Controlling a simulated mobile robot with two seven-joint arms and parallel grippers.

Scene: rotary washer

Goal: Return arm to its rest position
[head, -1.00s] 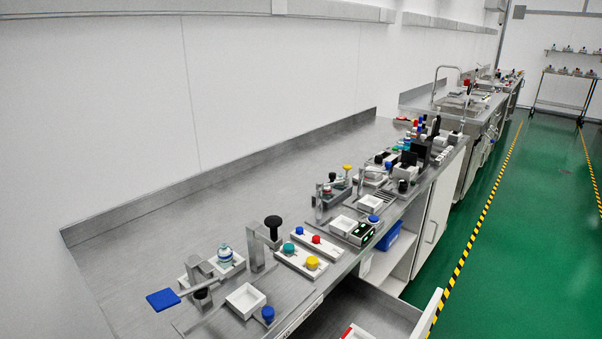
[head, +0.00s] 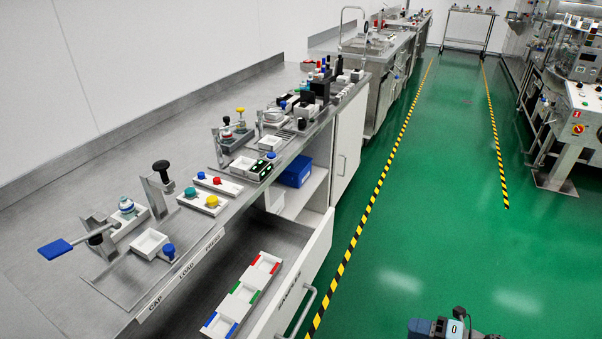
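Part of my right arm with its gripper (head: 445,329) shows at the bottom edge of the head view, right of centre, over the green floor. It is apart from the bench and the open drawer. Its fingers are cut off by the frame edge or too small to make out, so I cannot tell whether it is open or shut, or holds anything. My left arm and gripper are not in view.
A steel bench (head: 125,165) with small fixtures and coloured knobs runs along the left wall. A drawer (head: 300,275) stands open, with white trays (head: 242,300) inside. Machinery (head: 570,110) stands at the right. The green floor (head: 430,200) between is clear.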

